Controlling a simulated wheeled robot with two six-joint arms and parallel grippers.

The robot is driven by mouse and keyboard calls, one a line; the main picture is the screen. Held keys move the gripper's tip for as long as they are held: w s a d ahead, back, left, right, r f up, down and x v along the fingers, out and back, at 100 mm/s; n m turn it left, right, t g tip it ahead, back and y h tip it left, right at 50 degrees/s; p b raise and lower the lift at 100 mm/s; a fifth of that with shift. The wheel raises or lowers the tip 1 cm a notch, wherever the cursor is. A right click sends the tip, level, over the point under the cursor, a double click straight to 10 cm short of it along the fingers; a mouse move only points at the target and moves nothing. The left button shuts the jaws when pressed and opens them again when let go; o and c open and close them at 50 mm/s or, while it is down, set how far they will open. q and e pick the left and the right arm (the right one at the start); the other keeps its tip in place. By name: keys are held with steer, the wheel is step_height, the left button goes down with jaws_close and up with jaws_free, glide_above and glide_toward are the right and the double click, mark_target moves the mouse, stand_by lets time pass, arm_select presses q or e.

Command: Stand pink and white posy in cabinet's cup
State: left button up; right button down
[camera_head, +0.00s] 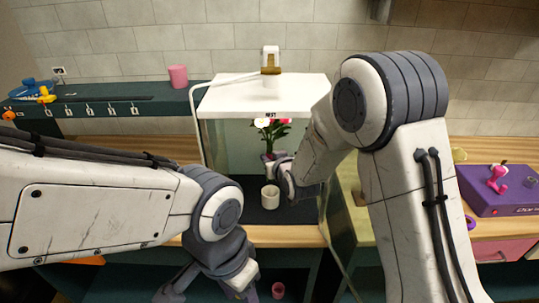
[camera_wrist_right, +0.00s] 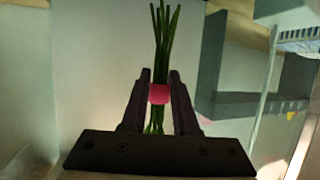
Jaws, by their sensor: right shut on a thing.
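The pink and white posy (camera_head: 272,126) is upright inside the glass-sided cabinet (camera_head: 222,142), under its white top. My right gripper (camera_head: 270,157) is shut on its stems. The right wrist view shows the green stems (camera_wrist_right: 163,38) and a pink band (camera_wrist_right: 159,94) between the two fingers (camera_wrist_right: 159,92). A pale cup (camera_head: 270,196) stands on the cabinet's dark floor, below the posy and apart from it. My left gripper (camera_head: 212,288) is low at the bottom edge, outside the cabinet, open and empty, partly cut off.
A pink cup (camera_head: 178,76) and a blue and yellow toy (camera_head: 36,91) stand on the dark shelf at left. A purple box (camera_head: 503,190) with a pink item on it is at right. Another small pink cup (camera_head: 278,290) is low, below the counter. Cabinet walls flank my right gripper.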

steer(key=shift+f+b, duration=1)
steer(key=shift+f, duration=0.85)
steer(key=shift+f+b, duration=0.4)
steer(key=shift+b, duration=0.6)
steer(key=shift+f, duration=0.15)
stand_by(0.4)
steer(key=shift+f+b, duration=0.35)
steer(key=shift+b, duration=0.1)
steer(key=shift+f+b, duration=2.15)
steer(key=shift+b, duration=0.3)
stand_by(0.6)
steer(key=shift+c, duration=0.2)
jaws_free()
stand_by(0.5)
